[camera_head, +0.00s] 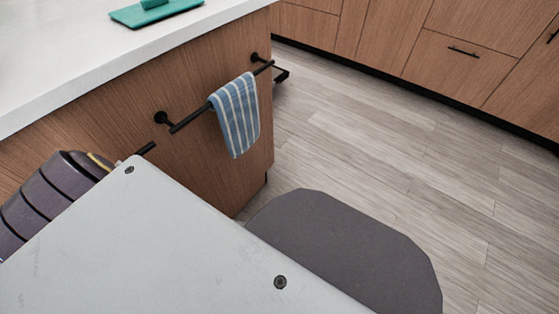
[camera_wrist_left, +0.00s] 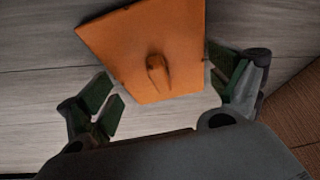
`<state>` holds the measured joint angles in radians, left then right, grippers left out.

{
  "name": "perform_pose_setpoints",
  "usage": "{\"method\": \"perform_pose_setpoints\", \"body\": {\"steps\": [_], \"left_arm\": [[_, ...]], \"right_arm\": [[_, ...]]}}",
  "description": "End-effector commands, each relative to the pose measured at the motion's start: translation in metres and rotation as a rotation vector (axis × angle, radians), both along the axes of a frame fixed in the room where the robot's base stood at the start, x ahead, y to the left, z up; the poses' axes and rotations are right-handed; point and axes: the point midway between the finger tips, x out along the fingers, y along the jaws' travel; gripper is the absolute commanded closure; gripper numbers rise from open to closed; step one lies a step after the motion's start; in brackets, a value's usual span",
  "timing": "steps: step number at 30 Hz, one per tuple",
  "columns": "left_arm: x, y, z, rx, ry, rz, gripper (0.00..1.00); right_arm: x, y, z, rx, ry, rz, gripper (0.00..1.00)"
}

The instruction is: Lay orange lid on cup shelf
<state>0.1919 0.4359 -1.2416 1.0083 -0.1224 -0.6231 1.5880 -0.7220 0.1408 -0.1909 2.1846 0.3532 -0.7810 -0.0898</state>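The orange lid (camera_wrist_left: 148,45) shows in the left wrist view, a flat four-sided plate with a small knob facing the camera. Grey wooden flooring is behind it. My left gripper (camera_wrist_left: 170,92) has its fingers spread wide, with the lid between and beyond the fingertips. The right-hand finger looks close to the lid's edge; I cannot tell if they touch. I cannot tell how far the lid is from the floor. The orange lid and both grippers are out of sight in the head view. No cup shelf is recognisable.
A white-topped wooden island (camera_head: 75,60) stands at left with a teal board-like item (camera_head: 155,11) on top. A striped blue towel (camera_head: 236,115) hangs on its black rail (camera_head: 190,119). Wooden cabinets (camera_head: 450,50) line the back. The floor (camera_head: 400,165) between is clear.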

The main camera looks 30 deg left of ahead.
Motion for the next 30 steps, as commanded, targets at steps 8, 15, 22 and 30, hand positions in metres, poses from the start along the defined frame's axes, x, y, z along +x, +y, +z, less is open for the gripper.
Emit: {"method": "perform_pose_setpoints", "body": {"steps": [8,15,22,30], "left_arm": [[0.0,0.001,-0.001,0.001,0.001,0.0,0.36],[-0.001,0.001,-0.001,0.001,0.002,0.001,0.4],[-0.002,0.002,-0.001,0.002,0.004,0.001,0.41],[-0.004,0.002,0.009,0.002,0.006,0.002,0.85]], "right_arm": [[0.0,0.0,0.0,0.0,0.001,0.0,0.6],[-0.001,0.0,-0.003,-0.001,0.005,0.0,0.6],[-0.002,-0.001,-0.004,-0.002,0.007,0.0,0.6],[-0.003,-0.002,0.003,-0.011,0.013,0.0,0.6]]}}
